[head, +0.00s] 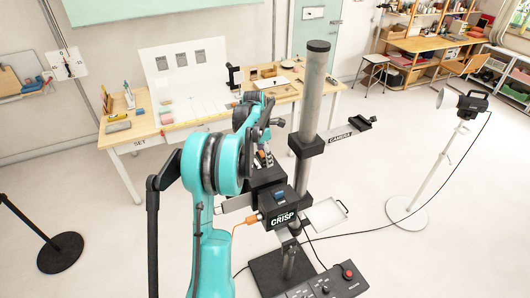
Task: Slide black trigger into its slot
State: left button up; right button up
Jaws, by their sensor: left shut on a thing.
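My left arm is teal and rises from the bottom of the head view. My left gripper (264,157) is small and partly hidden behind the arm's wrist, just above the black CRISP device (283,215). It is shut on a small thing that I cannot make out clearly. I cannot tell the black trigger or its slot apart from the dark parts around the gripper. My right gripper is not in view.
A grey post (313,95) stands close right of the gripper, with a CAMERA arm (345,134). A control box (333,284) with a red button lies in front. A wooden table (150,128) stands behind. A lamp stand (435,155) is at right; open floor lies between.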

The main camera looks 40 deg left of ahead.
pick_arm(q)
jog(key=f, duration=0.1)
jog(key=w+a+f+b, duration=0.1)
jog(key=f, duration=0.1)
jog(key=shift+w+a+f, duration=0.15)
jog(key=shift+w, duration=0.05)
jog(key=shift+f, duration=0.3)
jog(key=shift+s+f+b, duration=0.25)
jog(key=shift+f+b, duration=0.1)
jog(key=shift+f, duration=0.35)
jog(key=shift+w+a+f, duration=0.1)
jog(key=shift+w+f, duration=0.15)
jog(key=shift+b, duration=0.35)
jog(key=shift+f, duration=0.1)
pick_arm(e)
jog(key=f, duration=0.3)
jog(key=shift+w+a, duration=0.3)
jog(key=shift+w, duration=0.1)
pick_arm(q)
jog(key=shift+w+f, duration=0.1)
jog(key=shift+b, duration=0.5)
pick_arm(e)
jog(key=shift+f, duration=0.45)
